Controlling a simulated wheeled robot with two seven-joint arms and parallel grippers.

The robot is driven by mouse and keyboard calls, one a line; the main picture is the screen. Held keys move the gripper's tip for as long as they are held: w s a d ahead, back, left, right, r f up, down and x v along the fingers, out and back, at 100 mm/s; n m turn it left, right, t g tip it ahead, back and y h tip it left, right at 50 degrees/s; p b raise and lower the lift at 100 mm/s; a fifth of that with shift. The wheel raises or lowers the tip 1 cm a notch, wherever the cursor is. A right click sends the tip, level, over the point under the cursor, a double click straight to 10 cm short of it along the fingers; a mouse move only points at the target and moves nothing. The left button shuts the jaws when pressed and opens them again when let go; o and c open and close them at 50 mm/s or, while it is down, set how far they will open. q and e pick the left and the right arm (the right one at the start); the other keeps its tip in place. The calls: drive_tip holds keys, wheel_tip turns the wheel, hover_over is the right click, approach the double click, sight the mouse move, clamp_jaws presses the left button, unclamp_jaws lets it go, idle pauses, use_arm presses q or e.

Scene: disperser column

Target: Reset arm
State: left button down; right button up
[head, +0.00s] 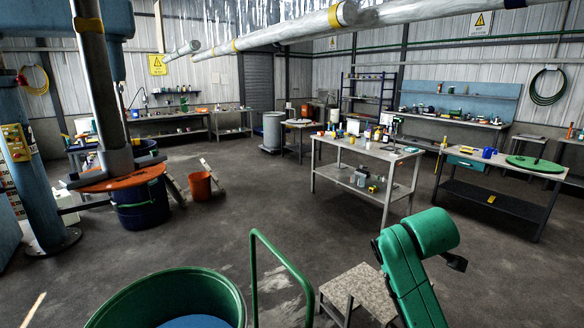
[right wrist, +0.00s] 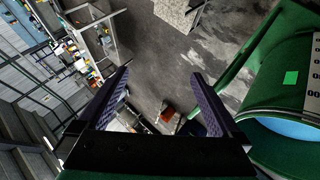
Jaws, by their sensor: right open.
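My right arm (head: 415,265) is green and bent, and it rises at the lower right of the head view. My right gripper (right wrist: 160,78) shows in the right wrist view with its two dark ribbed fingers spread wide apart. Nothing is between the fingers, and the floor shows beyond them. The gripper's fingers cannot be made out in the head view. My left arm and left gripper are not in view.
A green drum (head: 232,290) with blue contents stands close in front, beside a green rail (head: 285,255). A low stool (head: 360,285) stands near my right arm. A cluttered table (head: 350,150) stands beyond. The disperser column (head: 95,80) is at left. The middle floor is clear.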

drive_tip(key=s+a+f+m+g+y, duration=0.1)
drive_tip(key=s+f+m, duration=0.1)
drive_tip(key=s+f, duration=0.55)
drive_tip(key=s+a+f+m+g+y, duration=0.15)
drive_tip(key=s+f, duration=0.35)
drive_tip(key=f, duration=0.5)
drive_tip(key=s+f+m+g, duration=0.15)
drive_tip(key=s+f, duration=0.25)
drive_tip(key=s, duration=0.4)
drive_tip(key=s+f+m+g, duration=0.1)
drive_tip(key=s+f+m, duration=0.15)
drive_tip(key=s, duration=0.55)
wheel_tip(320, 180, down, 27)
drive_tip(key=s+g+b, duration=0.2)
drive_tip(key=b, duration=0.2)
drive_tip(key=s+d+f+g+b, duration=0.1)
drive_tip(key=s+d+f+b, duration=0.2)
drive_tip(key=s+f, duration=1.4)
drive_tip(key=shift+s+f+n, duration=0.2)
drive_tip(key=shift+f+n, duration=0.15)
drive_tip(key=shift+f, duration=0.3)
